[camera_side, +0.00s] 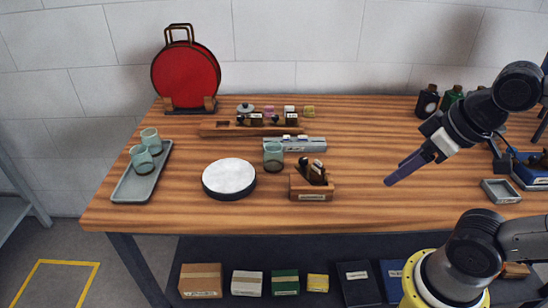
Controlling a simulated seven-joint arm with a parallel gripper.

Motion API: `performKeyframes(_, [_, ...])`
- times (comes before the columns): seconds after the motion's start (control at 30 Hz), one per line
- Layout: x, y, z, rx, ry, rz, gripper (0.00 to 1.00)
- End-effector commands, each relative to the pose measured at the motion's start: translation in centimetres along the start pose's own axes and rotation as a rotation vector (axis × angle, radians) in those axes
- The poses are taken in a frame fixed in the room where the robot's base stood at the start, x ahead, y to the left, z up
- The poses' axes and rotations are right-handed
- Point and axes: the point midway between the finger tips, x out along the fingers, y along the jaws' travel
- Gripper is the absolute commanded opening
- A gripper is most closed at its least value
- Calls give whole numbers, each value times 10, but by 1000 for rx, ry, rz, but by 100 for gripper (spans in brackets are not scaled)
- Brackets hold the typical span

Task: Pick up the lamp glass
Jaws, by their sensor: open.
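Three pale green, see-through glass cylinders are in view. One glass (273,156) stands upright on the wooden table, right of the round white-topped disc and left of the wooden block. Two more glasses, a front one (141,160) and a back one (151,141), stand at the grey tray (132,187) on the table's left. I cannot tell which of them is the lamp glass. My gripper (390,182) is open and empty above the right half of the table, pointing down and left. It is well apart from all three glasses. Its fingers overlap in this view.
The white-topped disc (229,177) and a wooden block with dark tools (312,185) flank the middle glass. A grey labelled strip (312,144) lies close behind it. A red round plate (186,78) stands at the back. Table space below my gripper looks clear.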

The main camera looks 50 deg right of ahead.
Motion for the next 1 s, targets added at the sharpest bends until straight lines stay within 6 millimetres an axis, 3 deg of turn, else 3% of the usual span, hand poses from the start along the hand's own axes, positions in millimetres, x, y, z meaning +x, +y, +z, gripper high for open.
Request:
performKeyframes(0.17, [0,0,0,0,0,0,62])
performKeyframes(0.3, [0,0,0,0,0,0,87])
performKeyframes(0.4, [0,0,0,0,0,0,100])
performKeyframes(0.67, [0,0,0,-22,0,0,100])
performKeyframes(0.8, [-1,0,3,-174,-18,-2,100])
performKeyframes(0.87, [-9,0,-4,-288,-6,-1,100])
performKeyframes(1.0, [-32,0,-42,-604,6,2,100])
